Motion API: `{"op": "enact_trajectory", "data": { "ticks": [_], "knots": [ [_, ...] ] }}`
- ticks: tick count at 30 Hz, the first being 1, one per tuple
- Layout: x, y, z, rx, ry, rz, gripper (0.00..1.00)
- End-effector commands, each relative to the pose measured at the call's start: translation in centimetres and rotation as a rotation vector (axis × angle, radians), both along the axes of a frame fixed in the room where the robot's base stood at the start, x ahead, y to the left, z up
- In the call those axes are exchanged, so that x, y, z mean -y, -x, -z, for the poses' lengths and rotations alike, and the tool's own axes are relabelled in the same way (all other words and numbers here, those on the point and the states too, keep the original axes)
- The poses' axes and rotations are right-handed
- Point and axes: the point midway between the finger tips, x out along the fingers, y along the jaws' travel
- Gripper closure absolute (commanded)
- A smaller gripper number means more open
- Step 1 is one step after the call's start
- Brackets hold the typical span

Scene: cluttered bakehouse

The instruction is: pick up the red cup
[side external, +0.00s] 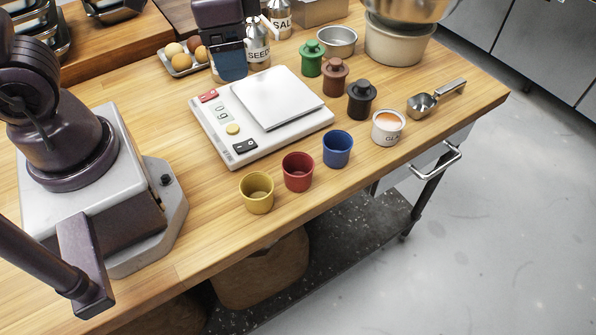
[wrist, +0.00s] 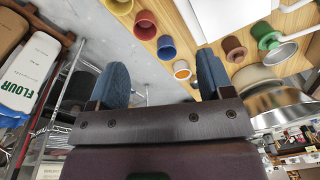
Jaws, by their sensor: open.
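The red cup (side external: 298,172) stands upright on the wooden table between the yellow cup (side external: 256,193) and the blue cup (side external: 338,149), near the front edge. The red cup (wrist: 145,25) also shows in the wrist view, at the top left of centre. My gripper (side external: 230,66) is raised at the back, behind the scale and apart from the red cup. In the wrist view, my gripper's (wrist: 161,63) two blue fingers are spread wide, with nothing held between them. In the side view the fingers overlap, so their gap is hidden.
A white scale (side external: 215,130) lies between my gripper and the cups. A white labelled cup (side external: 387,127), a black lidded pot (side external: 361,99) and a metal scoop (side external: 434,98) stand to the right. Eggs on a tray (side external: 182,65) and shaker tins (side external: 257,44) are close to my gripper.

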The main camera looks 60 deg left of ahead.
Motion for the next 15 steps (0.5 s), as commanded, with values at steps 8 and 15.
{"op": "enact_trajectory", "data": {
  "ticks": [8, 15],
  "knots": [
    [4.2, -3.0, 8.8, -0.175, -0.021, 0.576, 0.26],
    [6.6, -5.3, 12.1, -0.135, -0.012, 1.030, 0.26]
  ]
}}
